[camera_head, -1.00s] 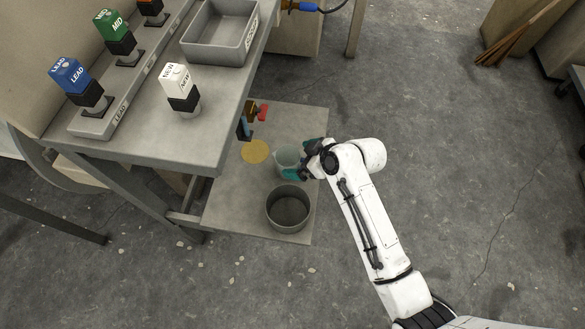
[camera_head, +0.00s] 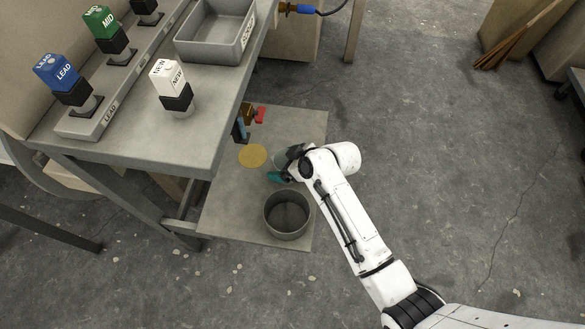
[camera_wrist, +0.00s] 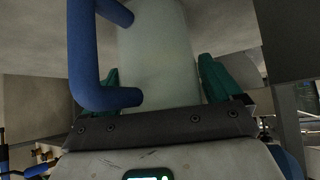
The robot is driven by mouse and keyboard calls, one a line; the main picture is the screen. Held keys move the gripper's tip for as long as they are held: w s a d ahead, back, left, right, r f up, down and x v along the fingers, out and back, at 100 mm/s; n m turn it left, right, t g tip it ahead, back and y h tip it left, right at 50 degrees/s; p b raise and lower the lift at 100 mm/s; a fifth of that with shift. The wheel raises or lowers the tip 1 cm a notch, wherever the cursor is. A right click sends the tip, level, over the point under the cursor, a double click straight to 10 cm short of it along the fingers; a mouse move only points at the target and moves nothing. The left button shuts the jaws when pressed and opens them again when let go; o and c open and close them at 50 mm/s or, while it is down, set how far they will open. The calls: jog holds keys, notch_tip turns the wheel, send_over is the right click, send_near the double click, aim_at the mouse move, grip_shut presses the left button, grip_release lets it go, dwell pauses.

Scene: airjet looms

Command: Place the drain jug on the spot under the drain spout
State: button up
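The drain jug (camera_head: 279,160) is a pale, translucent vessel on the low grey shelf, partly hidden by my gripper in the head view. In the wrist view the jug (camera_wrist: 158,60) fills the space between my green fingers, with a blue handle (camera_wrist: 84,70) at its left. My gripper (camera_wrist: 160,85) has one finger on each side of the jug; whether they press on it is unclear. A round yellow spot (camera_head: 252,155) lies bare on the shelf, just left of the jug. The drain spout is probably the brass fitting with a red handle (camera_head: 259,115) behind the spot.
A round grey pot (camera_head: 287,215) stands on the low shelf (camera_head: 232,205) in front of the jug. The loom's table (camera_head: 130,140) overhangs the shelf at left, with labelled blocks and a grey tray (camera_head: 214,36) on it.

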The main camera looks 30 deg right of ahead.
jog(key=c, duration=0.9)
jog(key=shift+r, duration=0.15)
